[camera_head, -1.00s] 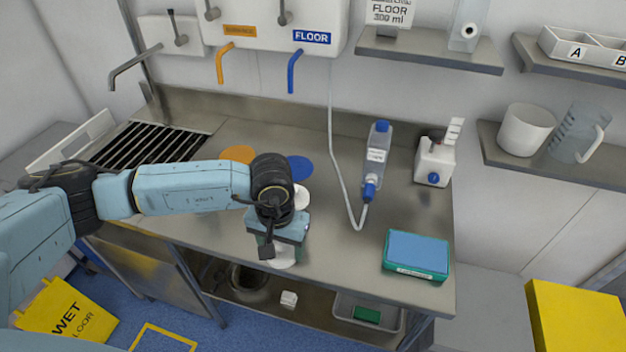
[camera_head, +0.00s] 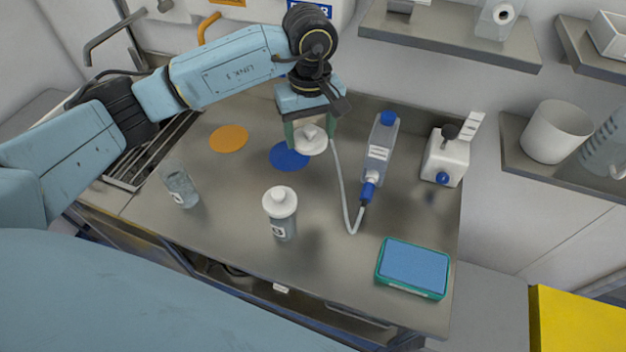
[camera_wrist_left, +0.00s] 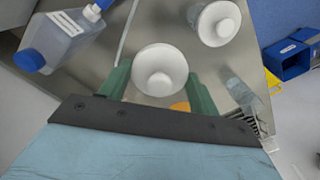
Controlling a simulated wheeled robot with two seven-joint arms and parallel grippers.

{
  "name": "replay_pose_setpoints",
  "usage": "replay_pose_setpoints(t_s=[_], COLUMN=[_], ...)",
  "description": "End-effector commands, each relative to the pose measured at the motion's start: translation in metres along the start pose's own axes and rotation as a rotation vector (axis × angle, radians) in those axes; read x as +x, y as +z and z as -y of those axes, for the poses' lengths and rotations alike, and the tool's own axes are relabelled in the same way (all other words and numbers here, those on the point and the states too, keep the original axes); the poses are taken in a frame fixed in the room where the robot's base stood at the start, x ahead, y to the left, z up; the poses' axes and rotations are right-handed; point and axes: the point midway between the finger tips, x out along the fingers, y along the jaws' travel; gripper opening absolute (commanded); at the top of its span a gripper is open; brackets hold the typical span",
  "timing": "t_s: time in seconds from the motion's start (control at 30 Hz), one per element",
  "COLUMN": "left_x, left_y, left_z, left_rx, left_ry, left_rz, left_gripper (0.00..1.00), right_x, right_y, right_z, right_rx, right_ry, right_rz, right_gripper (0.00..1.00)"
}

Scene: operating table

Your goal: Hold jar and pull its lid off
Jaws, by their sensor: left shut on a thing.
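My left gripper (camera_head: 310,134) is shut on a round white lid (camera_head: 312,143) with a knob and holds it in the air, above the back part of the steel table. The held lid also shows between the green fingers in the left wrist view (camera_wrist_left: 160,72). A jar (camera_head: 283,228) with a grey, see-through body and a label stands upright at the table's front, with a white lid (camera_head: 280,199) on it. It is apart from the gripper. A clear open glass jar (camera_head: 181,187) stands further left. My right gripper is not in view.
An orange disc (camera_head: 229,138) and a blue disc (camera_head: 289,156) lie flat on the table. A blue-capped bottle (camera_head: 379,150) with a tube, a white container (camera_head: 446,157) and a teal box (camera_head: 412,268) stand right. The front middle around the jar is clear.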

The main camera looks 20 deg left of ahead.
Motion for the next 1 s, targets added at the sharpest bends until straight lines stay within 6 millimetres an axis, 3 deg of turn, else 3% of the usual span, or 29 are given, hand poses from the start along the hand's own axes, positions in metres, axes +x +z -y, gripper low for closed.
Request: replay_pose_setpoints(t_s=[0.03,0.2,0.3,0.53,0.8,1.0], left_x=[0.021,0.069,0.092,0.119,0.164,0.18], left_y=[0.001,0.001,0.001,0.001,0.001,0.001], left_z=[0.0,0.0,0.0,0.0,0.001,0.0], left_rx=[0.0,0.001,0.002,0.002,0.001,0.002], left_ry=[-0.001,0.0,-0.001,-0.001,-0.001,-0.001], left_rz=[0.002,0.003,0.002,0.002,0.002,0.001], left_gripper=[0.35,0.35,0.35,0.35,0.35,0.35], right_x=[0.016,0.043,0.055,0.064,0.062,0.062], right_y=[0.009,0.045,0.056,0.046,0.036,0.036], right_z=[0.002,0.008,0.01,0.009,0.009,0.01], right_rx=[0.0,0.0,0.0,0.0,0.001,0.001], right_ry=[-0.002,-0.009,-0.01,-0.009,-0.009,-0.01], right_rz=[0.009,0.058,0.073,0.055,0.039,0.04], right_gripper=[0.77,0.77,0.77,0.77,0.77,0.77])
